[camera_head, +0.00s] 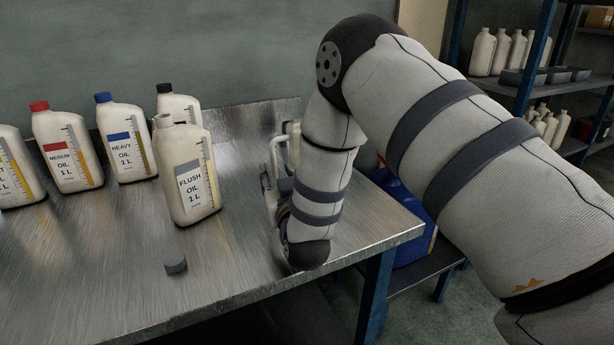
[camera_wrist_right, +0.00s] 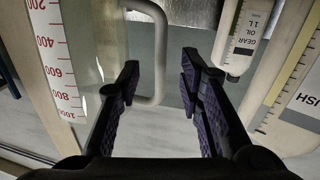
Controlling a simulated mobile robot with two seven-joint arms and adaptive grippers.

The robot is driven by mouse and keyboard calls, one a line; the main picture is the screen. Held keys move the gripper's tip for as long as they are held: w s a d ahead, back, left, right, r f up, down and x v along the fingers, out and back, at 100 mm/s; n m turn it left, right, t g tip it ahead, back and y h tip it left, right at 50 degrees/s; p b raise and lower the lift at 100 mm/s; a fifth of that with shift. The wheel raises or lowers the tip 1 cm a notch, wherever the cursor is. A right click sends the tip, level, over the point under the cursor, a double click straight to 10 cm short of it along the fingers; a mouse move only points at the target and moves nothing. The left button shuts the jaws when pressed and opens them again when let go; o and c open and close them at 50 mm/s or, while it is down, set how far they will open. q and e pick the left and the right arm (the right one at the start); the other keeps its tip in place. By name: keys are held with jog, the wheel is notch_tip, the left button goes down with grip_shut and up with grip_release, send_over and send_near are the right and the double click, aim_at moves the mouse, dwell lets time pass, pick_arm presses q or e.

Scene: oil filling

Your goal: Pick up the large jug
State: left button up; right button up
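A jug with a red scale strip (camera_wrist_right: 55,60) is at the left of the right wrist view, with its pale looped handle (camera_wrist_right: 158,60) to the right of the strip. My right gripper (camera_wrist_right: 158,78) is open, its two dark fingers apart. The handle's lower bend shows between the fingertips; I see no grip on it. In the head view, the jug (camera_head: 293,137) is mostly hidden behind my right arm, with its handle (camera_head: 274,158) showing at the left. My right gripper (camera_head: 267,185) is mostly hidden there by the wrist. My left gripper is not in view.
The flush oil bottle (camera_head: 188,175) stands uncapped left of my right arm, with a loose dark cap (camera_head: 176,267) in front. Heavy oil (camera_head: 123,140), medium oil (camera_head: 66,150) and other bottles stand behind and left. A blue container (camera_head: 412,215) is below the metal table's (camera_head: 240,260) right edge.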

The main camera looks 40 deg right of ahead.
aim_at(275, 165)
jog(key=x, duration=0.4)
jog(key=shift+w+d, duration=0.2)
jog(key=shift+w, duration=0.2)
grip_shut()
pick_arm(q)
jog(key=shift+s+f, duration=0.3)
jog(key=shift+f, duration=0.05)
pick_arm(e)
jog(key=shift+r, duration=0.15)
